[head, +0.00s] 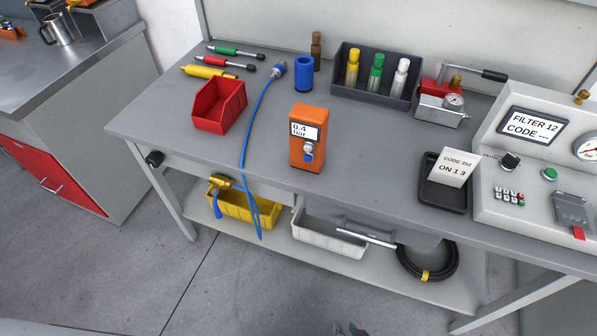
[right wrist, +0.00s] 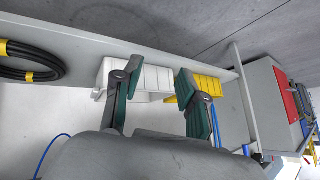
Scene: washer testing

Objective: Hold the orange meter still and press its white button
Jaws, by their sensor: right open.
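The orange meter (head: 306,168) stands upright on the grey workbench (head: 270,170), near the middle of its front part. Its display reads "0.4 bar", and a small rounded white and bluish button (head: 308,150) sits on its face below the display. My right gripper (head: 350,329) just shows at the bottom edge of the head view, well below and in front of the meter. In the right wrist view the right gripper (right wrist: 158,68) has its two fingers apart with nothing between them. The meter does not show in that view. My left gripper is not in view.
A red bin (head: 219,106) and blue cable (head: 254,120) lie left of the meter. A black tray with a card (head: 453,168) and a control panel (head: 540,150) stand right. Behind is a dark rack (head: 373,88) of bottles. A white bin (head: 328,240) sits on the lower shelf.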

